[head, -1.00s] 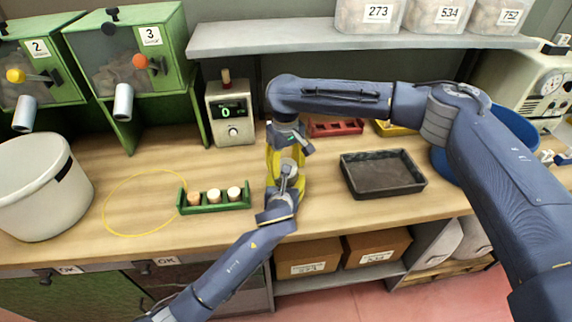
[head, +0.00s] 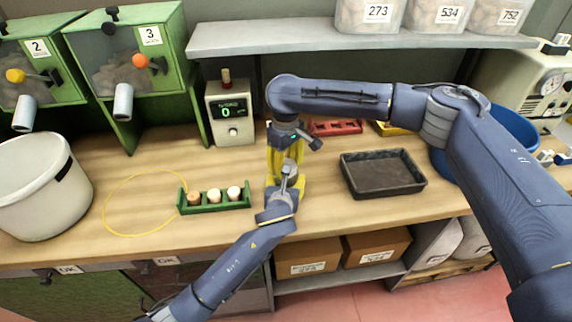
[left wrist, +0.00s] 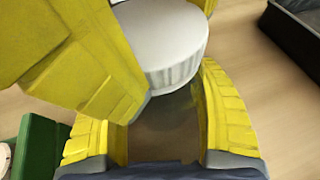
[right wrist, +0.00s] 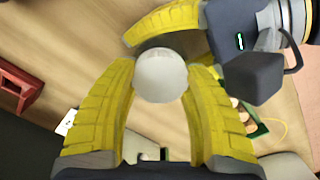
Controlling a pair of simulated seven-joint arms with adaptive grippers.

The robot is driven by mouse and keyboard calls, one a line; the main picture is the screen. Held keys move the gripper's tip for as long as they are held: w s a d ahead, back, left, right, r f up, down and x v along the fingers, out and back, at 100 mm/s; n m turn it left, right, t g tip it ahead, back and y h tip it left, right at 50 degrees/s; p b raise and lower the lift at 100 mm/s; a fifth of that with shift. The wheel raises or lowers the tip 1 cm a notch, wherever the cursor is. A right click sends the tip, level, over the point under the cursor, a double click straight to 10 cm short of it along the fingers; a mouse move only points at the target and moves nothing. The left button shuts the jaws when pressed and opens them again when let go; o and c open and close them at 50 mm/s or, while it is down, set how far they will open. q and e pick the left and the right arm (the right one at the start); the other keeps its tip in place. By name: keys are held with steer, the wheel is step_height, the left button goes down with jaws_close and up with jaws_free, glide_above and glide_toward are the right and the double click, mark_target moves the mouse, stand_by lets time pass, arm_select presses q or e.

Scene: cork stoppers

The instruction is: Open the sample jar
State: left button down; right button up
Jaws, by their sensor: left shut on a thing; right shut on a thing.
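The sample jar has a white ribbed lid (left wrist: 168,50) and a see-through grey-brown body (left wrist: 165,125), upright in the left wrist view. My left gripper (left wrist: 160,120) is shut around the body, one yellow finger on each side. My right gripper (right wrist: 160,90) is shut on the lid from above; the lid's round white top (right wrist: 160,72) shows between its fingers in the right wrist view. The lid sits on or right at the body; I cannot tell whether it is loose. In the head view both grippers meet mid-bench and hide the jar.
A green rack (head: 215,207) with several stoppers stands left of the grippers, beside a yellow ring (head: 123,234) on the bench. An empty dark tray (head: 382,188) lies to the right. A scale (head: 231,118) and red rack (head: 335,127) are behind. A shelf hangs above.

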steer(key=o, duration=1.3)
steer(key=shift+o, duration=0.3)
steer(key=shift+r, duration=2.4)
step_height(320, 180, up, 2)
steer(key=shift+r+m, duration=0.1)
steer(key=shift+m, duration=0.9)
steer(key=shift+r+m, duration=0.3)
steer(key=shift+m, duration=0.2)
steer(key=shift+f, duration=3.8)
steer(key=shift+o, duration=0.2)
